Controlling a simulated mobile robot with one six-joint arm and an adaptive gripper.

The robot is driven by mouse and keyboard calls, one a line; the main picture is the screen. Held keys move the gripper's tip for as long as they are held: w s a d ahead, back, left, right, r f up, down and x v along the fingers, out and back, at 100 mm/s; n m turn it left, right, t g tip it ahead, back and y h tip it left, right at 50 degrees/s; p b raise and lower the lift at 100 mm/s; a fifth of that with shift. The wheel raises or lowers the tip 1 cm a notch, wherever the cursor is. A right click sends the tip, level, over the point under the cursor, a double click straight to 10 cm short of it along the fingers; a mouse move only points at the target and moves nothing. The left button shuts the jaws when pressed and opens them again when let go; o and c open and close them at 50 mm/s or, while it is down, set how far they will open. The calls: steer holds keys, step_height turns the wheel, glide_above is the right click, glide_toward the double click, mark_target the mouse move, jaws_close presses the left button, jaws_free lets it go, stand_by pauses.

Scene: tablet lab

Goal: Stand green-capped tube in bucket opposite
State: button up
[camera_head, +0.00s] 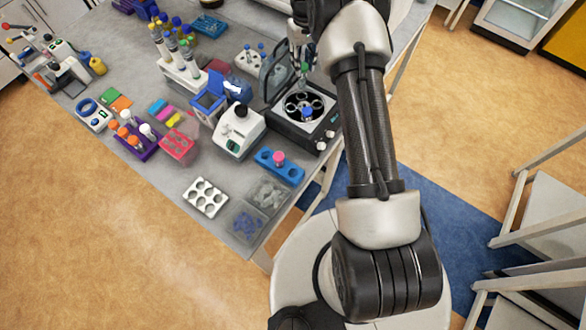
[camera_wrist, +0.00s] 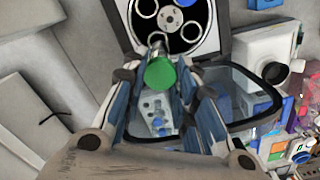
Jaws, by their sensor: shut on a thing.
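My gripper (camera_head: 303,76) is shut on the green-capped tube (camera_head: 305,66) and holds it above the open centrifuge (camera_head: 322,132). In the wrist view the green cap (camera_wrist: 160,75) sits between the two fingers of my gripper (camera_wrist: 158,84), and the tube points toward the rotor (camera_wrist: 168,20). The rotor (camera_head: 291,104) has several round buckets. A blue-capped tube (camera_head: 307,113) stands in the near bucket; its blue cap (camera_wrist: 186,2) shows at the top edge of the wrist view. The tube's lower end appears apart from the rotor, though depth is hard to judge.
The raised centrifuge lid (camera_head: 272,72) stands close beside my gripper on the left. A white device (camera_head: 240,130) and a blue rack (camera_head: 280,166) with a pink-capped tube stand nearby. A white rack (camera_head: 249,62) is behind the lid. The bench is crowded to the left.

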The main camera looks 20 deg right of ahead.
mark_target(303, 74)
steer(key=shift+w+d, duration=0.1)
steer(key=shift+w, duration=0.15)
steer(key=shift+f, duration=0.1)
steer(key=shift+f+b, duration=1.25)
steer(key=shift+f, duration=0.5)
steer(key=shift+f, duration=0.15)
steer(key=shift+f+b, duration=0.4)
steer(key=shift+f, duration=0.15)
steer(key=shift+f+b, duration=0.4)
steer(key=shift+b, duration=0.05)
steer(key=shift+f, duration=0.1)
